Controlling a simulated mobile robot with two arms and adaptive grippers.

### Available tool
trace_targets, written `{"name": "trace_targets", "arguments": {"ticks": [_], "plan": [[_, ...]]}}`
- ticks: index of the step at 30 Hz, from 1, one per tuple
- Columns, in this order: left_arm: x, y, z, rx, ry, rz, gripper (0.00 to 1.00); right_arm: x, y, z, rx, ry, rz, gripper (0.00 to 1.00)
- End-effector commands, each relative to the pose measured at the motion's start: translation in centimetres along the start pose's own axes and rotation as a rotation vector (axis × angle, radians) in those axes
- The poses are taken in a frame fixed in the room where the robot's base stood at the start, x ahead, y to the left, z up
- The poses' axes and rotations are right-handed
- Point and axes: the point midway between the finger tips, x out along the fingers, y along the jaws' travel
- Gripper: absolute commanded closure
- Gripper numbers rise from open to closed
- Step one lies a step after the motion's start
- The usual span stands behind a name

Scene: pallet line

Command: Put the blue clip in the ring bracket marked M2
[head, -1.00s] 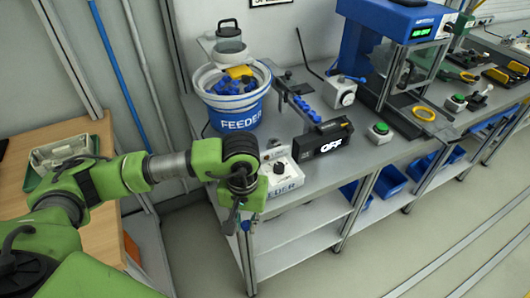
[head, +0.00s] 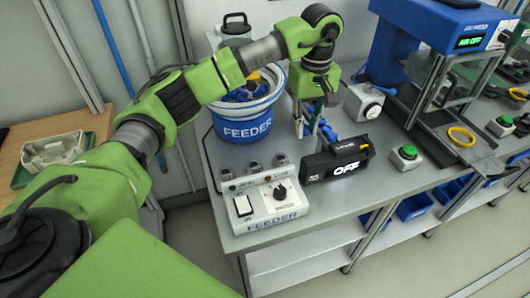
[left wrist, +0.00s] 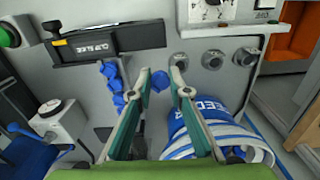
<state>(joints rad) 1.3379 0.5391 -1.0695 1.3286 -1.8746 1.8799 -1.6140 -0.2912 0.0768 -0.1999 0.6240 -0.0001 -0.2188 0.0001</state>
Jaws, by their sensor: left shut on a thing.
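My left gripper (head: 311,128) hangs over the bench to the right of the feeder bowl. In the left wrist view its fingers (left wrist: 161,77) are closed on a small blue clip (left wrist: 160,80), held at the fingertips. Three grey ring brackets stand in a row behind the feeder control box: left (head: 228,173), middle (head: 254,167) and right (head: 281,160). They also show in the left wrist view, the middle one at its centre (left wrist: 212,59). Their markings are too small to read, so I cannot tell which is M2. My right gripper is not in view.
The feeder bowl (head: 240,128) holds blue pieces. More blue clips (left wrist: 112,84) sit in a row beside the held one. A black unit reading OFF (head: 338,162), the feeder control box (head: 262,206) and a green button (head: 407,153) stand near the front edge.

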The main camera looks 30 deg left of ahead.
Motion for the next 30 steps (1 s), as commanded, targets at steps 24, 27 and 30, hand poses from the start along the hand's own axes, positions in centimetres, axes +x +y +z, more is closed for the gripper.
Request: {"name": "trace_targets", "arguments": {"ticks": [24, 27, 30], "plan": [[7.7, -12.1, -3.5, -0.027, -0.008, -0.002, 0.93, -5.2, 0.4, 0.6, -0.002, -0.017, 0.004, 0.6], [8.2, -12.4, -3.6, -0.027, -0.007, 0.0, 0.93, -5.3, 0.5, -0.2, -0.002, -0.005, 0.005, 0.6], [9.1, -13.3, -3.8, -0.029, -0.007, -0.003, 0.93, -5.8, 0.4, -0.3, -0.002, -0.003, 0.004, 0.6]]}}
